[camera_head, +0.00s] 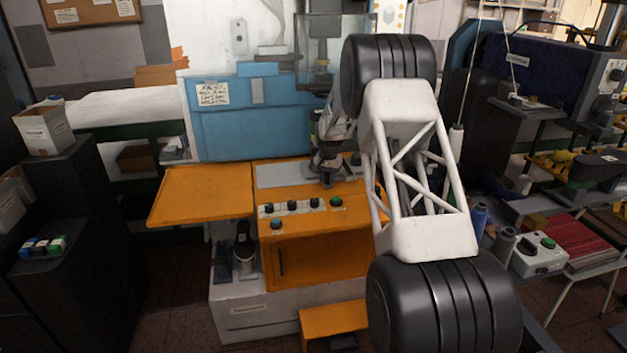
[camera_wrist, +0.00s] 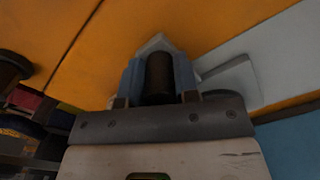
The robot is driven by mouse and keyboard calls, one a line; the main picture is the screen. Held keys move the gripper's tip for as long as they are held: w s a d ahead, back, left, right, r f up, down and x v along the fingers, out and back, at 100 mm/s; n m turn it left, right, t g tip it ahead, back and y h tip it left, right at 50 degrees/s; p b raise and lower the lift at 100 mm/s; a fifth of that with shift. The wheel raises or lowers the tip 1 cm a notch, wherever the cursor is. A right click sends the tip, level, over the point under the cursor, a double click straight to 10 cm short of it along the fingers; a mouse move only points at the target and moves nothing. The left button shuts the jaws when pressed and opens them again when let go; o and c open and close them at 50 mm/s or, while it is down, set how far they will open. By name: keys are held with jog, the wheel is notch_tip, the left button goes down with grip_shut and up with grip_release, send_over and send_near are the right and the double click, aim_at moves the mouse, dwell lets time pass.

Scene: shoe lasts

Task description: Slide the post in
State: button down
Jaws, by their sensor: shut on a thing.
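A dark, rounded cylinder (camera_wrist: 159,76), which looks like the post, is between the two blue-grey fingers of my gripper (camera_wrist: 158,68) in the wrist view. The fingers are shut on it from both sides. Its far end and any opening that it faces are hidden or too dark to tell. A pale, pointed piece (camera_wrist: 157,42) shows just beyond the fingers. The orange machine top lies behind the gripper. In the head view my white arm covers the right part of the orange machine (camera_head: 322,252), and I cannot clearly make out the gripper or the post there.
The machine has a row of knobs (camera_head: 300,206) and a grey top plate (camera_head: 285,174). An orange side table (camera_head: 201,194) is clear at left. Dark last-like shapes (camera_head: 243,250) stand on the lower white ledge. A control box (camera_head: 538,256) stands at right.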

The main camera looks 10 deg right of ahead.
jog(key=shift+d, duration=0.9)
jog(key=c, duration=0.9)
grip_release()
jog(key=shift+d, duration=0.1)
jog(key=shift+o, duration=0.2)
jog(key=shift+r, duration=0.1)
jog(key=shift+r, duration=0.15)
notch_tip(320, 180, up, 7)
jog(key=shift+r, duration=0.15)
jog(key=shift+a, duration=0.2)
